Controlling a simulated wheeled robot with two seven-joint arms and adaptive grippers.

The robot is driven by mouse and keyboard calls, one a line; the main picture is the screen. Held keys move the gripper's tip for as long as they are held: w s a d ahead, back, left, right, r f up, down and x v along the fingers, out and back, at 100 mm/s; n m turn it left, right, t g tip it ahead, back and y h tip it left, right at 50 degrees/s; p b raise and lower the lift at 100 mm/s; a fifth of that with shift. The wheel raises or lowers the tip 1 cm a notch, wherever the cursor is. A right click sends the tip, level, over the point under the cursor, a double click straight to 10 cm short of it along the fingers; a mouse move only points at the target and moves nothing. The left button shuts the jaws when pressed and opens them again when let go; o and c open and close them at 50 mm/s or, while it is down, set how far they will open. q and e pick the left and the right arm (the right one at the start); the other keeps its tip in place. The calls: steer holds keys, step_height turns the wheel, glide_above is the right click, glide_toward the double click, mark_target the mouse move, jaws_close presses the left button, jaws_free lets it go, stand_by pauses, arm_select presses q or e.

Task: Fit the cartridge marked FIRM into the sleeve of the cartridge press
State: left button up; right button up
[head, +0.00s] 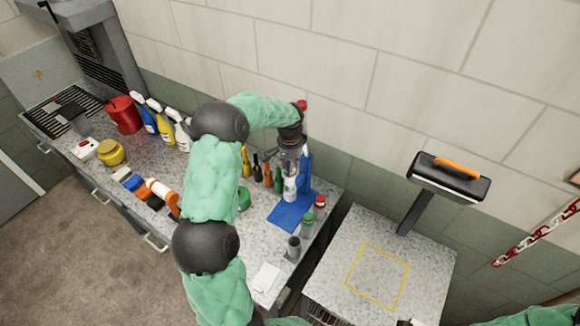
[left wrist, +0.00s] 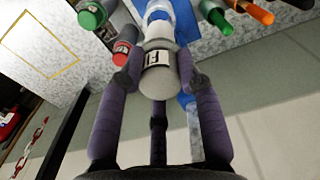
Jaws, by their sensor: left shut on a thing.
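My left gripper (head: 291,155) is over the blue stand (head: 288,213), which I take to be the cartridge press. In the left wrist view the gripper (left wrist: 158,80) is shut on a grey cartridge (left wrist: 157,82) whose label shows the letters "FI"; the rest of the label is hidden. A pale white cylinder (head: 290,188) shows below the fingers in the head view, in front of the blue upright. In the wrist view a white and blue part (left wrist: 160,12) lies just beyond the cartridge; I cannot tell whether they touch.
A red-capped container (head: 320,202) and a green-capped one (head: 307,225) stand right of the blue base. A dark cup (head: 294,247) stands in front. Several bottles line the wall at left. A lower table (head: 330,270) with a yellow outlined square is at right.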

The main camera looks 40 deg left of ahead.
stand_by(0.4)
steer(key=shift+r, duration=0.1)
steer(key=shift+f+b, duration=1)
steer(key=shift+f, duration=0.15)
stand_by(4.8)
steer(key=shift+r, duration=0.15)
steer(key=shift+r, duration=0.1)
stand_by(1.3)
